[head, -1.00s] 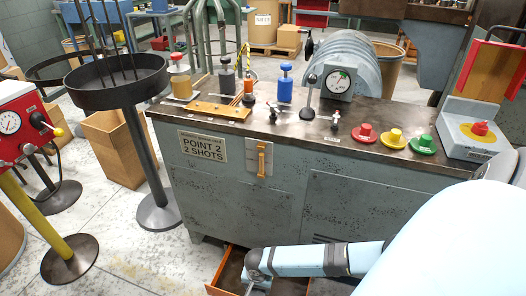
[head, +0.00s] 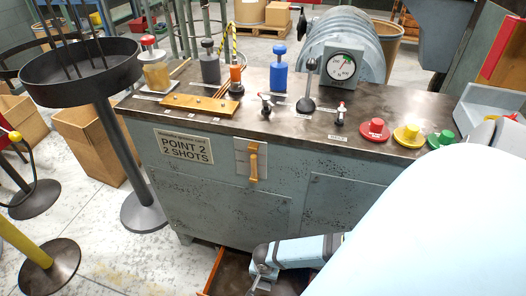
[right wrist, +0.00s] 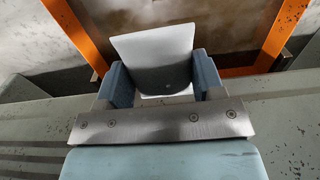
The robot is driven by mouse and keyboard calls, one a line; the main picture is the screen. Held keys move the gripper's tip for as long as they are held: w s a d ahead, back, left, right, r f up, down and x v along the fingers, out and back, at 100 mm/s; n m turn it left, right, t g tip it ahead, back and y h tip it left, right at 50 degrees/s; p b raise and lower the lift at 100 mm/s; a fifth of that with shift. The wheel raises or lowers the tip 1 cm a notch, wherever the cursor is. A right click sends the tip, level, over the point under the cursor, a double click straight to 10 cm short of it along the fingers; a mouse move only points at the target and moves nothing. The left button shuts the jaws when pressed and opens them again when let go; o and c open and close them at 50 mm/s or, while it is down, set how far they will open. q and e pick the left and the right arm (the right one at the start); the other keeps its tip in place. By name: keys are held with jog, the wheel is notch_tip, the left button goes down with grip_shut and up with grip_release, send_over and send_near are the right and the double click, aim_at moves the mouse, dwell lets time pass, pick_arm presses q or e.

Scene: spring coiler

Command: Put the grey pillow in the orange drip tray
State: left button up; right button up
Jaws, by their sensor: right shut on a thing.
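The orange drip tray (head: 213,272) lies low at the foot of the grey bench, cut off by the bottom edge of the head view. Its orange rim (right wrist: 77,32) and dull brown floor also show in the right wrist view. My right gripper (head: 262,284) is over the tray in the head view. In the right wrist view the right gripper (right wrist: 163,78) is shut on the grey pillow (right wrist: 153,44), a pale grey piece between its two blue-grey fingers. The pillow appears above the tray floor; I cannot tell whether it touches. My left gripper is not in view.
The grey bench (head: 200,178) stands above the tray, with knobs, levers and a gauge (head: 345,66) on top. A round black stand (head: 82,72) and cardboard boxes (head: 88,140) are at the left.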

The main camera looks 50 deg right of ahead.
aim_at(265, 282)
notch_tip(265, 282, down, 10)
jog(key=b, duration=0.5)
jog(key=shift+f, duration=0.15)
jog(key=shift+f+b, duration=0.3)
jog(key=shift+f, duration=0.1)
notch_tip(265, 282, down, 4)
jog(key=b, duration=0.2)
jog(key=shift+r+b, duration=0.15)
jog(key=shift+b, duration=0.2)
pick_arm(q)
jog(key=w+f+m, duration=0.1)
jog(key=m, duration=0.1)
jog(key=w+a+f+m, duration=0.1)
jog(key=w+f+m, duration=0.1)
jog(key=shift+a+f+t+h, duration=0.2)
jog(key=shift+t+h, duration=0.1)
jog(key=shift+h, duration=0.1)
pick_arm(e)
jog(key=o, duration=0.9)
